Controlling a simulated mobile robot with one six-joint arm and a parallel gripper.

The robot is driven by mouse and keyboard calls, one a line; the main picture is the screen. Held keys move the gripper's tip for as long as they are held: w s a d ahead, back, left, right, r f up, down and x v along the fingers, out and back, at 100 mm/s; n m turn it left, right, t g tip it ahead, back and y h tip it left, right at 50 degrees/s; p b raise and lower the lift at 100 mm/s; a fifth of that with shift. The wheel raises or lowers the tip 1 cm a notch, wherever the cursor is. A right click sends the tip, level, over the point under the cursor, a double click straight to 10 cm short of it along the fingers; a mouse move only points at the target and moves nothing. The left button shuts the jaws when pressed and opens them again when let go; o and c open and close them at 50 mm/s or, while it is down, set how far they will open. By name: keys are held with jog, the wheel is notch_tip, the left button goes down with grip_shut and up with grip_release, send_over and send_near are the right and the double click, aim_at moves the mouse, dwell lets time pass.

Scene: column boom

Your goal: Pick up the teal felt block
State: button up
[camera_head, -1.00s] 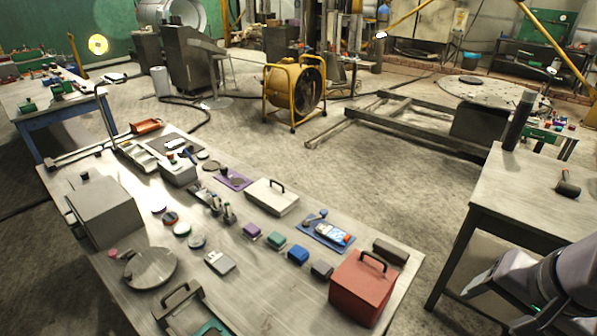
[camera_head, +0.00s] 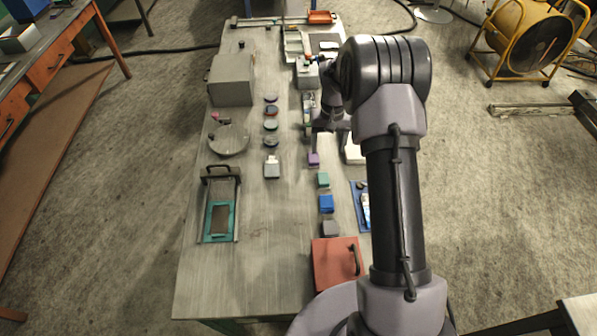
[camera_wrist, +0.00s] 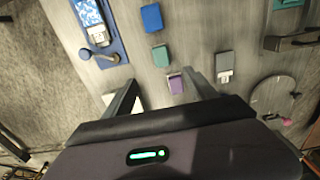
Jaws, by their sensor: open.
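The teal felt block (camera_head: 323,180) lies on the long grey table, in a row between a purple block (camera_head: 313,159) and a blue block (camera_head: 326,204). In the wrist view the teal block (camera_wrist: 159,53) lies beyond my fingertips, above the purple block (camera_wrist: 175,84) in the picture. My gripper (camera_wrist: 161,77) is open and empty, with the purple block showing between its fingers. In the head view my gripper (camera_head: 329,132) hangs over the table on the far side of the teal block, partly hidden by my arm.
A dark block (camera_head: 331,228) and a red box with a handle (camera_head: 334,262) stand at the near end of the row. A blue tray (camera_head: 358,195) lies to its right. A grey card-like item (camera_head: 271,166) is to the left.

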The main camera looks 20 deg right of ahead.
jog(key=b, duration=0.1)
send_near(323, 178)
notch_tip(323, 178, down, 5)
jog(key=shift+s+f, duration=0.1)
jog(key=shift+f, duration=0.05)
jog(key=f, duration=0.5)
jog(key=shift+w+d+b, duration=0.1)
jog(key=shift+w+b, duration=0.1)
jog(key=shift+b, duration=0.2)
jog(key=shift+r, duration=0.1)
grip_shut()
